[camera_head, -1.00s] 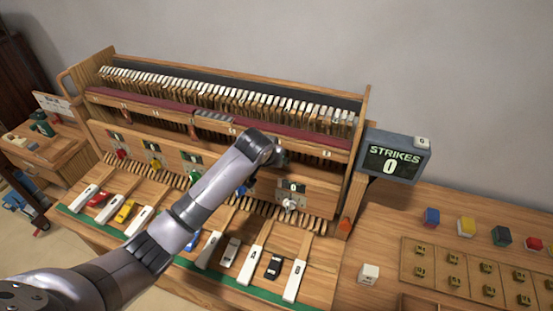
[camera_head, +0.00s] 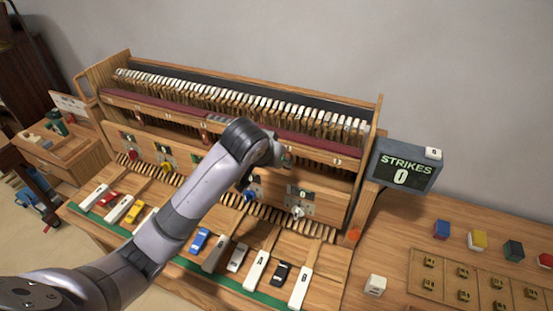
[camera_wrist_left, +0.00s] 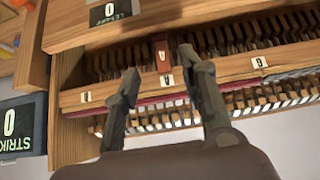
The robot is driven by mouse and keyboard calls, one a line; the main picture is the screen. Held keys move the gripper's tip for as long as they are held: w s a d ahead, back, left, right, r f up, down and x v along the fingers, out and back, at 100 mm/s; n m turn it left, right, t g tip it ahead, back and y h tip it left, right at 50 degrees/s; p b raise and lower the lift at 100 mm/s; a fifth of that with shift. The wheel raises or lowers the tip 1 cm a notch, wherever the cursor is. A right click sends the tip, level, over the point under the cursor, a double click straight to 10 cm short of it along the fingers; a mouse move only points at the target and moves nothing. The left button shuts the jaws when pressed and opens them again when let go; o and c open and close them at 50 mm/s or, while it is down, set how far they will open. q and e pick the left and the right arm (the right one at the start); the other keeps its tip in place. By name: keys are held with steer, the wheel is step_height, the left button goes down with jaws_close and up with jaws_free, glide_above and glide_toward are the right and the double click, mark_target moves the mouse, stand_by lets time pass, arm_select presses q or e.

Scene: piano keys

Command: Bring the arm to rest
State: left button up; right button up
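My left arm (camera_head: 190,205) reaches in from the lower left across the wooden piano-like cabinet (camera_head: 365,112). My left gripper (camera_head: 288,160) is in front of the cabinet's upper part, partly hidden by its own wrist in the head view. In the left wrist view its two fingers (camera_wrist_left: 160,62) stand apart with nothing held between them. Behind them, the rail with lettered tags and a red block (camera_wrist_left: 162,52) show; whether the fingers touch anything is unclear. My right gripper is out of view.
White keys and toy cars, including a blue car (camera_head: 199,240), line the front ledge. A STRIKES screen (camera_head: 405,167) reading 0 stands at the right.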

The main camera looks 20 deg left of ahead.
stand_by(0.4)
arm_select(q)
steer(key=s+d+f+m+g, duration=0.1)
steer(key=s+d+f+g, duration=0.1)
steer(key=s+f, duration=1)
steer(key=s+a+f+g, duration=0.1)
steer(key=s+f, duration=0.2)
steer(key=s, duration=0.7)
steer(key=s+a+f+g, duration=0.1)
steer(key=s+f+g, duration=0.1)
steer(key=s, duration=0.8)
step_height(320, 180, down, 35)
steer(key=s+b, duration=0.2)
steer(key=b, duration=0.6)
steer(key=s+a+f+g+b, duration=0.1)
steer(key=s+f+b, duration=0.2)
steer(key=s+f, duration=0.5)
steer(key=s+a+f+m+g+b, duration=0.1)
steer(key=s+a+f+b, duration=0.1)
steer(key=s+f, duration=0.6)
step_height(320, 180, down, 5)
steer(key=shift+a+r+b, duration=0.1)
steer(key=shift+a+b, duration=0.05)
steer(key=shift+b, duration=0.6)
